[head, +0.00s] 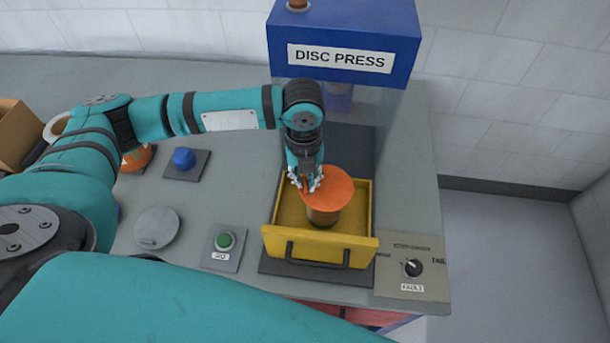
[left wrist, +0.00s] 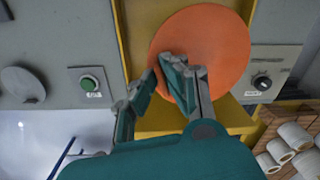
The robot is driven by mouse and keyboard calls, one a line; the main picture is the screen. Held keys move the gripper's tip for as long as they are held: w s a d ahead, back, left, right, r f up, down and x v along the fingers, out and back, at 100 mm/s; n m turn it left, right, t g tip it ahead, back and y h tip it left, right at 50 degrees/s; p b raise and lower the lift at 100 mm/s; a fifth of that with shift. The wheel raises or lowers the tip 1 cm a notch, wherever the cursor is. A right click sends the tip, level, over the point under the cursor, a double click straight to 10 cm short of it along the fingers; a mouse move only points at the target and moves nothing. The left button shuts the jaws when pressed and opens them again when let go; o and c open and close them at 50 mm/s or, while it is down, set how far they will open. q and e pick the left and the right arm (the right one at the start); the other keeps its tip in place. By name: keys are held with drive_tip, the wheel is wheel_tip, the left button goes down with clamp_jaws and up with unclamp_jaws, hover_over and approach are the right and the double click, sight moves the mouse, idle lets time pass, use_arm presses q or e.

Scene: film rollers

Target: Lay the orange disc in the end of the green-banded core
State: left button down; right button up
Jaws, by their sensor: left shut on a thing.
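The orange disc (head: 330,187) is held flat over the top of an upright core (head: 323,216) in the yellow drawer (head: 320,246) of the disc press. A dark greenish band shows on the core's side below the disc. The disc covers the core's end, so I cannot tell whether it is seated or just above. My left gripper (head: 306,181) is shut on the disc's left edge. In the left wrist view the disc (left wrist: 215,50) lies beyond the fingertips (left wrist: 160,66) and hides the core. My right gripper is not in view.
The blue disc press (head: 343,28) stands behind the drawer. A green button (head: 225,241) is left of the drawer and a black knob (head: 412,267) is right. A grey round plate (head: 158,227) and a blue knob (head: 184,158) are further left. White rolls (left wrist: 295,136) show in the left wrist view.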

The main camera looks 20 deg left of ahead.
use_arm(q)
drive_tip(key=c, duration=0.8)
unclamp_jaws()
drive_tip(key=shift+r+p, duration=3.55)
drive_tip(key=shift+p, duration=0.6)
